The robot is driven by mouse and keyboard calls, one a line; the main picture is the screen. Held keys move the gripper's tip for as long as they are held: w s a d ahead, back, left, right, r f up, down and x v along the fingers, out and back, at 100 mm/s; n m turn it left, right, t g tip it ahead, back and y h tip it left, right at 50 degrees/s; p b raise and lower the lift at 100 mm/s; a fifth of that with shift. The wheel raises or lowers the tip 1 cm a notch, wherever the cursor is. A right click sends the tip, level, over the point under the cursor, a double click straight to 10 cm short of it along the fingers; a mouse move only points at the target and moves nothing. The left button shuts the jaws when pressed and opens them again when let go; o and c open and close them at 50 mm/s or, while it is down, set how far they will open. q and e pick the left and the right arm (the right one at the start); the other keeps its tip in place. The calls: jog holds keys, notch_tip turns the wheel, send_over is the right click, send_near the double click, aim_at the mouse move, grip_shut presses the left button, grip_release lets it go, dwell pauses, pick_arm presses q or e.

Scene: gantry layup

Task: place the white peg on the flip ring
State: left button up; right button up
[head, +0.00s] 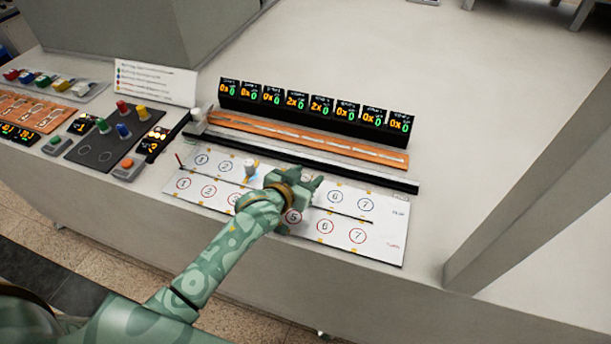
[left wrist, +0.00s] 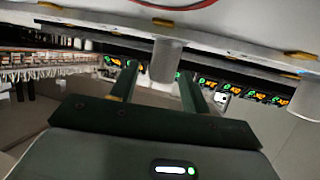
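A white peg (head: 249,167) stands upright on the white board (head: 182,183), in the upper row of numbered rings. The board has a row of blue rings, such as ring 6 (head: 335,197), above a row of red rings. The small label at the right end of the blue row seems to read "flip". My left gripper (head: 312,184) is low over the middle of the board, right of the peg, hiding some rings. In the left wrist view its two fingers (left wrist: 158,88) are apart. A pale cylinder (left wrist: 166,61) shows between them, not clearly touching either. My right gripper is not in view.
A black rail (head: 300,161) and an orange strip (head: 310,139) run behind the board, with a row of lit displays (head: 315,107) beyond. Button panels (head: 90,138) and a white sign (head: 155,82) are to the left. A grey post (head: 530,200) rises at right.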

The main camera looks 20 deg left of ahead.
pick_arm(q)
jog(key=shift+s+f, duration=0.2)
jog(key=shift+f, duration=0.25)
jog(key=shift+r, duration=0.35)
jog(key=p+v, duration=0.1)
jog(key=v, duration=0.2)
jog(key=p+v, duration=0.1)
jog(key=v, duration=0.3)
jog(key=r+p+v, duration=0.1)
jog(key=v, duration=0.2)
jog(key=shift+a, duration=0.1)
jog(key=shift+v, duration=0.85)
